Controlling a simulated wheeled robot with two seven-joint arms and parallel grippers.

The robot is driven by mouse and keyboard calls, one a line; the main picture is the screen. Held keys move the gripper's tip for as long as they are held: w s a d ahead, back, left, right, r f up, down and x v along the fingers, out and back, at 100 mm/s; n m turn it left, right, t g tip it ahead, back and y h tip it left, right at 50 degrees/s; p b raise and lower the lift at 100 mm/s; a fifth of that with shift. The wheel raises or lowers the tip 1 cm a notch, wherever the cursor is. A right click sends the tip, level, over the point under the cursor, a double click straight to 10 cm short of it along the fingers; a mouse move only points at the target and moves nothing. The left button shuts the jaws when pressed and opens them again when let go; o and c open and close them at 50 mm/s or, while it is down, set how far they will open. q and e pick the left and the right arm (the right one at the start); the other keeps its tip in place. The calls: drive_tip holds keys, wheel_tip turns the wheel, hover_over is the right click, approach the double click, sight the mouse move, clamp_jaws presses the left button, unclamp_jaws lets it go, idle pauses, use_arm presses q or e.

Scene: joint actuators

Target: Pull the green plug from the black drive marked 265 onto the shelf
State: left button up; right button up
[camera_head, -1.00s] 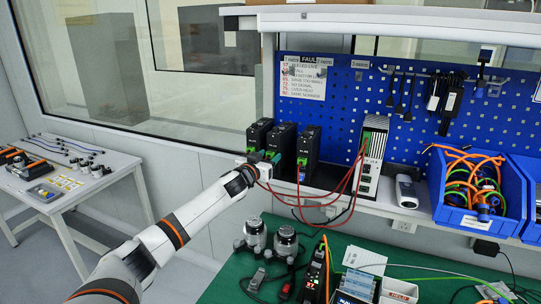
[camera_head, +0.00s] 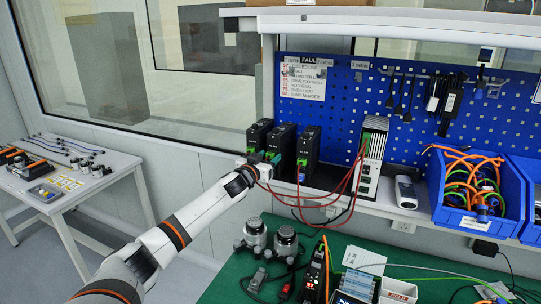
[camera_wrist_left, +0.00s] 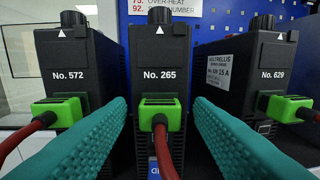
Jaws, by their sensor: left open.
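The black drive marked No. 265 (camera_wrist_left: 160,60) stands upright in the middle of the left wrist view, and in the head view it is the middle one of three drives (camera_head: 283,141). The green plug (camera_wrist_left: 160,115) sits in its front, with a red cable (camera_wrist_left: 165,155) hanging from it. My left gripper (camera_wrist_left: 160,115) is open, its teal fingers on either side of the plug, with visible gaps. In the head view the left gripper (camera_head: 262,160) is at the drives' fronts. My right gripper is not in view.
Drive No. 572 (camera_wrist_left: 75,75) stands to the left and No. 629 (camera_wrist_left: 255,75) to the right, each with a green plug and red cable. They stand close beside the fingers. A white power unit (camera_head: 372,150) and blue bins (camera_head: 462,212) are farther right on the shelf.

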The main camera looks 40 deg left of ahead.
use_arm(q)
clamp_jaws()
drive_tip(key=shift+s, duration=0.1)
drive_tip(key=shift+s+f, duration=0.1)
drive_tip(key=shift+s, duration=0.05)
drive_tip(key=shift+v, duration=2.8)
drive_tip(key=shift+d, duration=0.1)
